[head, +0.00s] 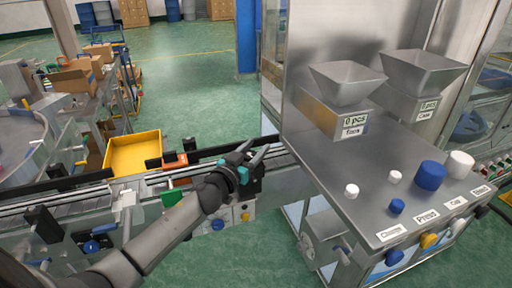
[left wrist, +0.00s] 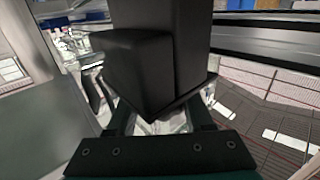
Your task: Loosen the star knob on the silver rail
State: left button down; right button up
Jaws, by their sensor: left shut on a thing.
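My left gripper (head: 254,160) reaches over the conveyor's right part, beside the steel machine. It also shows in the left wrist view (left wrist: 160,128), with its fingers shut on a black part. A large black block (left wrist: 135,75) fills the middle of that view and hides most of what the fingers hold. A black part (head: 253,186) shows just below the gripper in the head view. A star shape is not visible, so I cannot tell if the held part is the star knob. The silver rail (head: 60,199) runs along the conveyor. My right gripper is not in view.
A yellow bin (head: 133,153) stands behind the conveyor. The steel machine (head: 385,175) on the right carries two hoppers, with white and blue caps on its top. A blue knob (head: 92,247) and a yellow knob (head: 245,217) sit on the conveyor's near side. Green floor behind is open.

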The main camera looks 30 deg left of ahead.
pick_arm(q)
jog(key=shift+a+n+y, duration=0.1)
jog(key=shift+n+y, duration=0.7)
jog(key=shift+y, duration=0.3)
jog(key=shift+a+f+n+g+y+b, duration=0.15)
jog(key=shift+n+y+b, duration=0.25)
jog(key=shift+y, duration=0.2)
jog(key=shift+a+f+n+g+y+b, duration=0.15)
jog(key=shift+n+y+b, duration=0.2)
jog(key=shift+y, duration=0.25)
jog(key=n+y+b, duration=0.1)
jog(key=b, duration=0.1)
jog(key=n+g+y+b, duration=0.1)
jog(key=y, duration=0.1)
jog(key=n+g+y+b, duration=0.1)
jog(key=y+b, duration=0.1)
jog(key=shift+s+a+n+b, duration=0.25)
jog(key=shift+a+b, duration=0.05)
jog(key=shift+a, duration=0.1)
jog(key=shift+s+a+r+n+g+y+b, duration=0.2)
jog(key=shift+n+g+y+b, duration=0.4)
jog(key=shift+b, duration=0.5)
jog(key=shift+r, duration=0.1)
jog(key=shift+c, duration=1.4)
grip_release()
jog(key=shift+w, duration=0.1)
